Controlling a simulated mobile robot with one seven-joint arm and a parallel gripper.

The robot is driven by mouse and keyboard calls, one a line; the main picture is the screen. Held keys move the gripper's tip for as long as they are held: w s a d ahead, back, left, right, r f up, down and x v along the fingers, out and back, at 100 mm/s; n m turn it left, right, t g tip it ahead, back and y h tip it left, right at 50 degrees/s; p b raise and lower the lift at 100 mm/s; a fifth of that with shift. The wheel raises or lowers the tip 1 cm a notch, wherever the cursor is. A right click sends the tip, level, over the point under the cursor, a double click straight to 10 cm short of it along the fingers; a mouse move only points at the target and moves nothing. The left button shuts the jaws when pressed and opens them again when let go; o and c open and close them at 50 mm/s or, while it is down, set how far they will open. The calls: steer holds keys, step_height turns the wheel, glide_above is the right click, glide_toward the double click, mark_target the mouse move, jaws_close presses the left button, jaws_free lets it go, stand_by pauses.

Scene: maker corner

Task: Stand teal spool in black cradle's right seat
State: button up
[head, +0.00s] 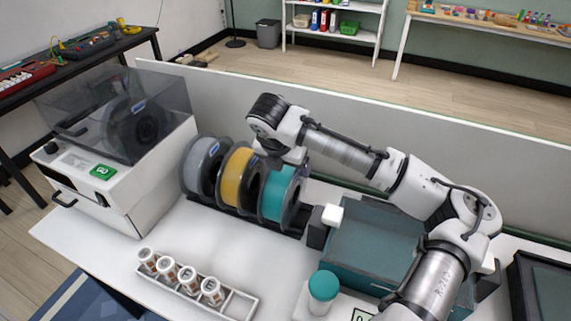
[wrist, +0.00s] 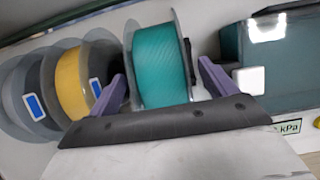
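The teal spool (head: 274,197) stands upright at the right end of the black cradle (head: 238,209), in what looks like its right seat. My gripper (head: 281,166) is just above and behind it in the head view, partly hidden by my wrist. In the wrist view, the teal spool (wrist: 160,72) lies between the two purple fingers of my gripper (wrist: 162,76). The right finger shows a clear gap to the spool; the left finger is close to its flange. The fingers are spread. The spool's bottom contact with the cradle is hidden.
A yellow spool (head: 238,173) and a grey spool (head: 194,165) stand to the left in the cradle. A printer-like machine (head: 118,165) is further left. A teal-grey box (head: 375,245) with a white block (head: 332,215) is close on the right. A rack of small jars (head: 190,282) is in front.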

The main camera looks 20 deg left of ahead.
steer(key=shift+f, duration=0.1)
steer(key=b+v, duration=0.2)
steer(key=v, duration=1.2)
steer(key=shift+w, duration=0.1)
